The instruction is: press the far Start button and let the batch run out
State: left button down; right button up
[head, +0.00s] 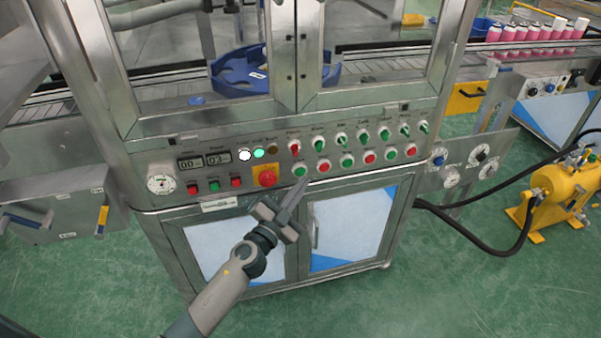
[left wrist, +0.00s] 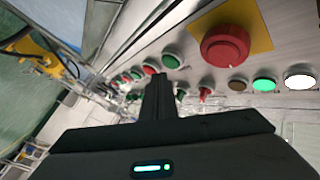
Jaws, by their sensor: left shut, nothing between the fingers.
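The control panel (head: 220,172) is on the front of the steel machine. Its lower row alternates green and red round buttons: a near green button (head: 299,170), a middle green button (head: 347,160) and a far green button (head: 390,153). Their labels are too small to read, so I cannot tell which is marked Start. My left gripper (head: 301,184) is shut and empty, its tips just below the near green button. In the left wrist view the closed fingers (left wrist: 159,80) point at the row near a green button (left wrist: 171,61); contact is unclear. My right gripper is not in view.
A red mushroom button (head: 265,176) on a yellow plate is left of the row. Switches (head: 341,141) line the row above. A white lamp (head: 245,155) and green lamp (head: 259,153) are lit. Pink cans (head: 530,33) stand on the conveyor. A yellow pump (head: 562,198) is at right.

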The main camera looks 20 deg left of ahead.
pick_arm(q)
jog(key=shift+s+d, duration=0.65)
jog(key=shift+s, duration=0.35)
jog(key=shift+s+d, duration=0.65)
jog(key=shift+s, duration=0.35)
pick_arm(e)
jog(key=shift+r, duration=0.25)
